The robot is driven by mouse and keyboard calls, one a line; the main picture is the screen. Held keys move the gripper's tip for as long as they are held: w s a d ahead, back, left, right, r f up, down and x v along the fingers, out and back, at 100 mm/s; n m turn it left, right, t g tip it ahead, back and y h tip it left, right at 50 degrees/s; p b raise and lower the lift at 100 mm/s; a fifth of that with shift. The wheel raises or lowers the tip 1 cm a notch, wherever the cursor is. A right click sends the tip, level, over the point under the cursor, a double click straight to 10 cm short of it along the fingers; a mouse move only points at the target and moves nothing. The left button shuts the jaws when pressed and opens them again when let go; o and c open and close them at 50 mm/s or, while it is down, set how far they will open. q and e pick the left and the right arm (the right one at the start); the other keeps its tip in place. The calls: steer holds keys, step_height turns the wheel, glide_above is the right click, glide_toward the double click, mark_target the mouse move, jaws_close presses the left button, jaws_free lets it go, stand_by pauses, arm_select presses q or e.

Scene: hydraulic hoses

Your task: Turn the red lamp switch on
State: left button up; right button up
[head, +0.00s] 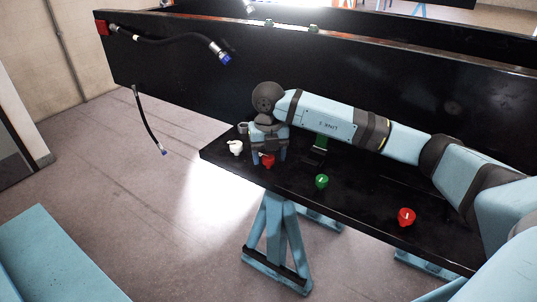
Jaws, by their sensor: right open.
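Two red knob-like switches are on the black bench. One red switch (268,161) is near the bench's left end, and the other red switch (406,216) is farther right near the front edge. I cannot tell from labels which is the lamp switch. My right gripper (269,156) points down at the left red switch, with its open fingers on either side of it. Whether the fingers touch it is too small to tell. My left gripper is not in view.
A white switch (236,147) is just left of my right gripper. A green switch (322,181) is between the two red ones. A black panel (200,75) rises behind the bench, with a black hose (175,40) on it. The bench's front right is mostly clear.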

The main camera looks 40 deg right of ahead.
mark_target(269, 157)
step_height(269, 157, up, 14)
stand_by(0.6)
steer(key=shift+f, duration=0.1)
